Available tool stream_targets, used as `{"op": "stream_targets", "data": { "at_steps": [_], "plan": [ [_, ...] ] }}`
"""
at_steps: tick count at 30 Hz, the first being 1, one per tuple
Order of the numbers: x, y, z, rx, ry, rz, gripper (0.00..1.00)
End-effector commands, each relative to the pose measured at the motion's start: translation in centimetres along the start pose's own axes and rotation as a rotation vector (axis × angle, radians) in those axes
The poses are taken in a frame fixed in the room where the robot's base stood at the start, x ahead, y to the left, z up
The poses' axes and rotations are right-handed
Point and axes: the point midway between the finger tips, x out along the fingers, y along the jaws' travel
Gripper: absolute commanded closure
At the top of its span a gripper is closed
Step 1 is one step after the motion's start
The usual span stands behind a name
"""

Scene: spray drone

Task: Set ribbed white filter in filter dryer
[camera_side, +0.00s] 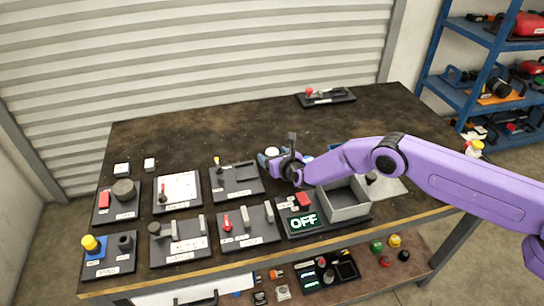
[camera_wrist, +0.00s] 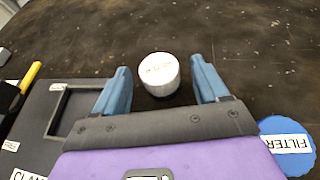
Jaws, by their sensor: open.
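A short white cylinder, which looks like the ribbed white filter (camera_wrist: 158,73), stands on the dark table between and just beyond my fingertips in the wrist view. Its ribs are too small to make out. In the side view its white top (camera_side: 271,151) shows just behind my gripper (camera_side: 267,160). My gripper (camera_wrist: 160,82) is open, with a blue finger on each side of the filter and gaps between. A black station (camera_side: 283,226) with a green OFF display, a red switch and an open grey box (camera_side: 349,212) may be the filter dryer; its label is unreadable.
A round blue piece labelled FILTER (camera_wrist: 287,143) lies right of my gripper. A clamp panel (camera_wrist: 66,112) with a yellow handle is at left. Several switch panels fill the table's front left. The back of the table is mostly clear, except a red-knobbed panel (camera_side: 326,96).

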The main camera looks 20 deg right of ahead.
Motion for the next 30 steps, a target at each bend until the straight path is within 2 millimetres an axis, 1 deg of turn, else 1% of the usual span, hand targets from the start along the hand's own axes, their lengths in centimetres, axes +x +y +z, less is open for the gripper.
{"op": "stream_targets", "data": {
  "at_steps": [2,3,5,6,8,9,10,11,18,23,26,30],
  "plan": [
    [0.0,0.0,0.0,0.0,0.0,0.0,0.27],
    [0.0,0.0,0.0,0.0,0.0,0.0,0.3],
    [0.0,0.0,0.0,0.0,0.0,0.0,0.49],
    [0.0,0.0,0.0,0.0,0.0,0.0,0.62],
    [0.0,0.0,0.0,0.0,0.0,0.0,0.82],
    [0.0,0.0,0.0,0.0,0.0,0.0,0.87],
    [0.0,0.0,0.0,0.0,0.0,0.0,0.87],
    [0.0,0.0,0.0,0.0,0.0,0.0,0.92],
    [-0.1,0.0,0.1,0.0,-0.001,0.0,0.92],
    [-0.2,0.0,0.7,0.001,-0.001,0.0,0.92],
    [-0.5,0.0,1.5,0.001,-0.002,0.0,0.92],
    [-1.3,0.0,3.2,0.002,-0.002,0.0,0.92]
  ]
}}
